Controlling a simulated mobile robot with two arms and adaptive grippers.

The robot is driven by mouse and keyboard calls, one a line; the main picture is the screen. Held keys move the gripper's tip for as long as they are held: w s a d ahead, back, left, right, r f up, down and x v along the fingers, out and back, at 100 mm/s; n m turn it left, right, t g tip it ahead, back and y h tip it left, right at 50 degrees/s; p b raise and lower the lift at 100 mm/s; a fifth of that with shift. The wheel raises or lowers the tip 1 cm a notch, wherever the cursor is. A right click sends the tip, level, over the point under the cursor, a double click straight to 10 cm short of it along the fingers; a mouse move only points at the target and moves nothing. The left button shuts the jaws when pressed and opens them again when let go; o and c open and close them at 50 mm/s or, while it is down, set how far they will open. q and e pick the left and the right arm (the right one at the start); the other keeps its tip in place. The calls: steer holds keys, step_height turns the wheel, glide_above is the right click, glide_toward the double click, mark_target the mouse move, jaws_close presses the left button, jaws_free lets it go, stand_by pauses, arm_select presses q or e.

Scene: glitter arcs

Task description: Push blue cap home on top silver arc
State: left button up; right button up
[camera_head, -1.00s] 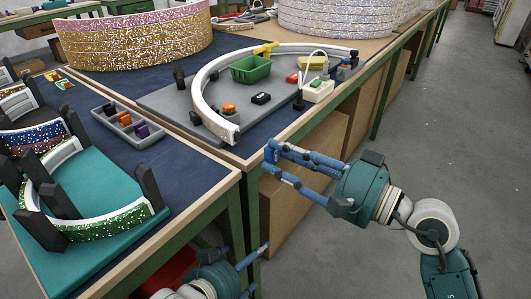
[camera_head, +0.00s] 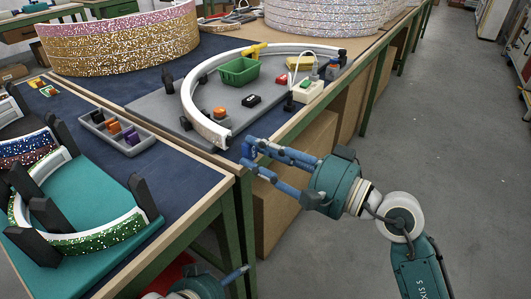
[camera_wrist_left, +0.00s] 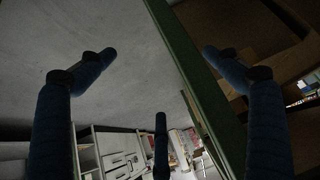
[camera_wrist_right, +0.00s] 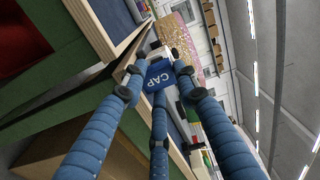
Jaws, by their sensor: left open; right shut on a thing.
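A pale silver arc (camera_head: 187,92) lies on a grey board on the far bench, its cut near end facing the bench's front corner. My right gripper (camera_head: 251,152) is shut on a blue cap (camera_head: 247,148), just right of that end and apart from it. In the right wrist view the cap (camera_wrist_right: 159,75), lettered "CAP", sits between the fingertips of the gripper (camera_wrist_right: 157,82). My left gripper (camera_head: 242,274) is low beside the near bench, mostly out of the head view. In the left wrist view the gripper (camera_wrist_left: 158,60) is open and empty.
A green bin (camera_head: 239,71), an orange piece (camera_head: 219,113) and a black block (camera_head: 251,101) lie inside the arc. A grey tray (camera_head: 145,142) holds coloured pieces. A teal stand (camera_head: 104,190) carries a green glitter arc. Bench edges lie close to both grippers; the floor at right is clear.

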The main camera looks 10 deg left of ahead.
mark_target(253, 151)
steer(key=x, duration=0.2)
steer(key=shift+w+a+p, duration=0.1)
steer(key=shift+a+p, duration=0.15)
steer(key=shift+p, duration=0.15)
steer(key=shift+w+a, duration=0.1)
steer(key=shift+a, duration=0.2)
arm_select(q)
steer(key=shift+s+a+f+g, duration=0.15)
steer(key=shift+s+f+g, duration=0.1)
steer(key=shift+s, duration=0.25)
steer(key=shift+s+a+f+g, duration=0.15)
steer(key=shift+s+f+g, duration=0.1)
steer(key=shift+s, duration=0.2)
arm_select(e)
steer(key=shift+x, duration=0.95)
arm_select(q)
steer(key=shift+w+r+b, duration=0.1)
steer(key=shift+w+b, duration=0.05)
steer(key=shift+b, duration=0.15)
steer(key=shift+w+d+r, duration=0.1)
steer(key=shift+w+r, duration=0.05)
steer(key=shift+w, duration=0.1)
arm_select(e)
steer(key=shift+d, duration=0.1)
arm_select(q)
steer(key=shift+w+d+r+t, duration=0.15)
steer(key=shift+w+d+t, duration=0.05)
steer(key=shift+w+t, duration=0.3)
steer(key=shift+w+r, duration=0.15)
steer(key=shift+w, duration=0.05)
